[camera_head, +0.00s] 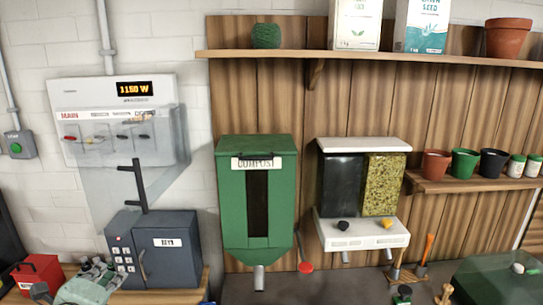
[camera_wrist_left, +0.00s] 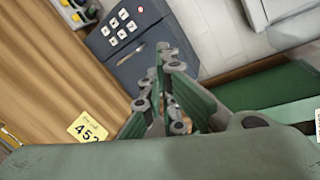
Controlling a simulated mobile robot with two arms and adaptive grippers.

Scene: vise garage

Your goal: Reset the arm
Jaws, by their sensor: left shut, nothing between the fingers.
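My left gripper (camera_head: 98,268) is at the lower left of the head view, in front of and below the left side of the grey-blue key safe (camera_head: 160,250). In the left wrist view its greenish fingers (camera_wrist_left: 166,52) are together, with nothing between them. The safe's keypad (camera_wrist_left: 122,27) shows just beyond the fingertips in that view, and I see a gap between them. My right gripper does not show in either view.
A red box (camera_head: 38,273) stands left of the safe. A yellow note (camera_wrist_left: 87,127) lies on the wooden bench (camera_wrist_left: 60,80). A breaker panel (camera_head: 118,120) hangs above. The green compost dispenser (camera_head: 230,195) and a two-bin dispenser (camera_head: 362,235) are on the wall to the right.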

